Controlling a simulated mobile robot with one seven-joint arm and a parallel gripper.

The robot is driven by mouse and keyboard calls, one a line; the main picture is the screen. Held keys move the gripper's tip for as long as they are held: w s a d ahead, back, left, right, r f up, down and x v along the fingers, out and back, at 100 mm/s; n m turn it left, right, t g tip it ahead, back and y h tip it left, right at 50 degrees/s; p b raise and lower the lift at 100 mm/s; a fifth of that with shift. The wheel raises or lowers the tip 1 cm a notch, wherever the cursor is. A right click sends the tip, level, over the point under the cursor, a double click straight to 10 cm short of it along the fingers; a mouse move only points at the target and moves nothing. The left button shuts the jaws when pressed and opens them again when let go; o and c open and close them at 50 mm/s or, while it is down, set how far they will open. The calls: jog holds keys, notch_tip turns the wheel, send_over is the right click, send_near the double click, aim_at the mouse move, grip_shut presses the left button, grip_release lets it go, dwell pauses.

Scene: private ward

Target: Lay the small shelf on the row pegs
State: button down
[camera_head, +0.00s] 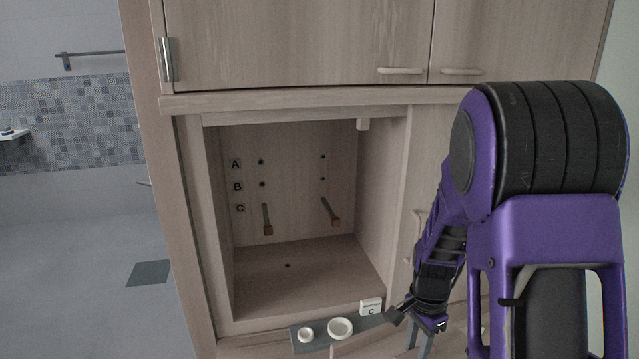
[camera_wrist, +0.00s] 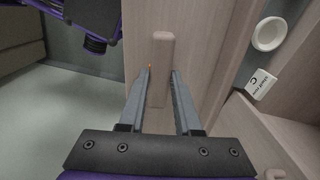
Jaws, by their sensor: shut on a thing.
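The niche's back panel (camera_head: 300,165) has peg holes in rows marked A, B and C. Two brown wooden pegs, left (camera_head: 267,221) and right (camera_head: 331,212), stick out level with the C label. My gripper (camera_head: 418,338) is low, in front of the cabinet and right of the niche. In the wrist view my gripper (camera_wrist: 160,85) has a pale wooden bar (camera_wrist: 161,50) with a rounded end between its fingers. The bar lies against a wooden face and looks like a handle. I cannot make out the small shelf for certain, and the niche holds no shelf on the pegs.
A grey strip (camera_head: 300,345) at the niche's front carries a small white round piece (camera_head: 306,335), a larger one (camera_head: 340,327) and a white card marked C (camera_head: 371,306). Closed doors (camera_head: 300,45) are above.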

aim_at(386, 357)
jog(key=a+n, duration=0.1)
jog(key=n, duration=0.1)
jog(key=a+n, duration=0.1)
jog(key=n, duration=0.2)
jog(key=w+a+f+n, duration=0.1)
jog(key=n, duration=0.2)
jog(key=shift+a, duration=0.3)
jog(key=n, duration=0.1)
jog(key=a+n, duration=0.1)
jog(key=n, duration=0.1)
jog(key=a+n, duration=0.1)
jog(key=n, duration=0.1)
jog(key=shift+w+f, duration=0.25)
jog(key=shift+f, duration=0.1)
